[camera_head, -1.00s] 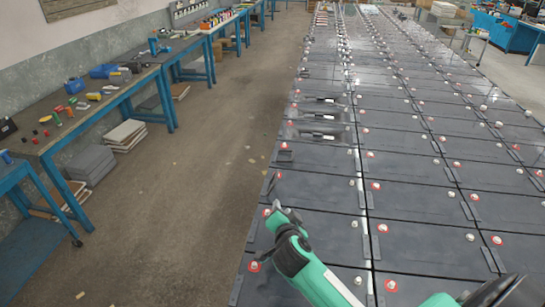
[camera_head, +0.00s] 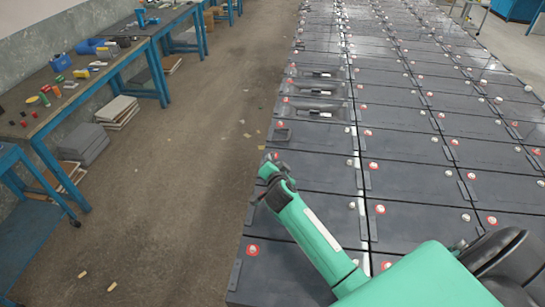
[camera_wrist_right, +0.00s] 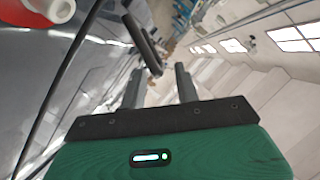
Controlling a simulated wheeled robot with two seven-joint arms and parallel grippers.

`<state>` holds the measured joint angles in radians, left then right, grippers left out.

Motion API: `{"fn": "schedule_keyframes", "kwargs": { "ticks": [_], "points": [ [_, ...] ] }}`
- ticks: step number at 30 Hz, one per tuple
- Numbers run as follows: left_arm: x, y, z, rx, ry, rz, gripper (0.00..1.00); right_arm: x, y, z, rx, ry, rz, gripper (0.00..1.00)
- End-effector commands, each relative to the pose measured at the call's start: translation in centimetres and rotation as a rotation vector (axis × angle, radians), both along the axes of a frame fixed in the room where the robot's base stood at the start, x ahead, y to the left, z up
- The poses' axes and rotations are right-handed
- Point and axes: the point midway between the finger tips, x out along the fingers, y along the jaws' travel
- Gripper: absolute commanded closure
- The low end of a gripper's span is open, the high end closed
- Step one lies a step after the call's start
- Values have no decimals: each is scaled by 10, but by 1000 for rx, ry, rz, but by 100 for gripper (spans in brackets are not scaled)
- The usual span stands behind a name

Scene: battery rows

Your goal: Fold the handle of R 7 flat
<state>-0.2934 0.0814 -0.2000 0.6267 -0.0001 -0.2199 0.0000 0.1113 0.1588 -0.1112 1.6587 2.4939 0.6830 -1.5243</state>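The batteries stand in rows of dark, flat-topped blocks with red-ringed and pale terminals. No label for R 7 can be read. In the right wrist view a dark handle bar (camera_wrist_right: 143,44) stands up from the battery top, beyond and roughly in line with the gap between my right fingers (camera_wrist_right: 160,85). These fingers are apart, with nothing held; contact with the bar cannot be told. My left gripper is out of view.
A red-ringed terminal (camera_wrist_right: 45,8) is close at the upper left of the wrist view. A blue workbench (camera_head: 75,87) with small items stands at left. The floor aisle (camera_head: 185,190) is mostly clear.

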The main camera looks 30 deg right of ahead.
Motion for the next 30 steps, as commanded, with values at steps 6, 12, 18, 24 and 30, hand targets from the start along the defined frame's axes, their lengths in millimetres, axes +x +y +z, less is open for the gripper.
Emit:
{"fn": "schedule_keyframes", "kwargs": {
  "ticks": [6,12,18,24,30],
  "points": [
    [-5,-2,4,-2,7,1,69,22,-8,-7,1,0,-1,68],
    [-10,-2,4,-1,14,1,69,29,-12,-10,0,1,-1,68],
    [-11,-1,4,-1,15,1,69,30,-12,-10,0,0,0,68],
    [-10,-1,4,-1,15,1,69,29,-12,-10,0,0,0,96],
    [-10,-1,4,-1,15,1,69,29,-12,-10,3,-2,0,100]
  ]
}}
